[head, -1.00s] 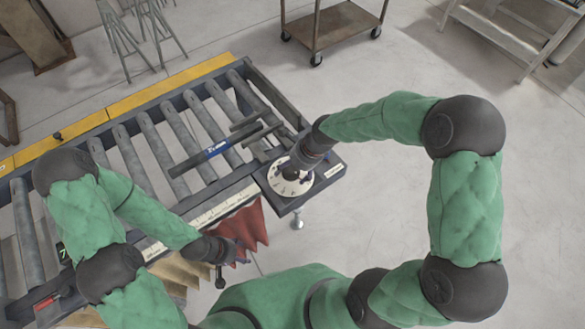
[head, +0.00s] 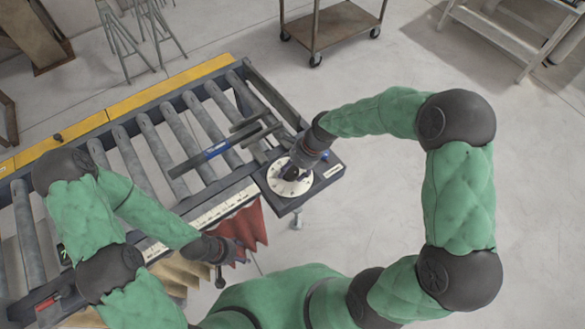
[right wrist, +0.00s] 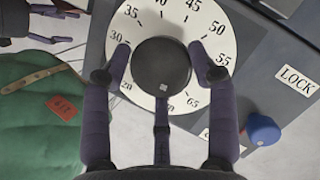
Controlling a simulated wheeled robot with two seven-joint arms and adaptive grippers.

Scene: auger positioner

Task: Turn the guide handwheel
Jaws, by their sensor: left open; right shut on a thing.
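The guide handwheel is a dark round hub on a white numbered dial (head: 274,181) at the right end of the roller table. In the right wrist view the dark hub (right wrist: 161,66) sits between the fingers, with the dial (right wrist: 198,14) around it. My right gripper (head: 293,172) comes down over the dial and is shut on the hub; its fingers (right wrist: 160,60) flank it on both sides. My left gripper (head: 238,254) is open and empty, apart from the handwheel, near the red bellows (head: 251,222) in front of the table.
A blue knob (right wrist: 262,130) and a LOCK label (right wrist: 297,80) are beside the dial. The roller conveyor (head: 165,150) carries a dark bar with a blue label (head: 216,149). A brown cart (head: 330,30) stands at the back.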

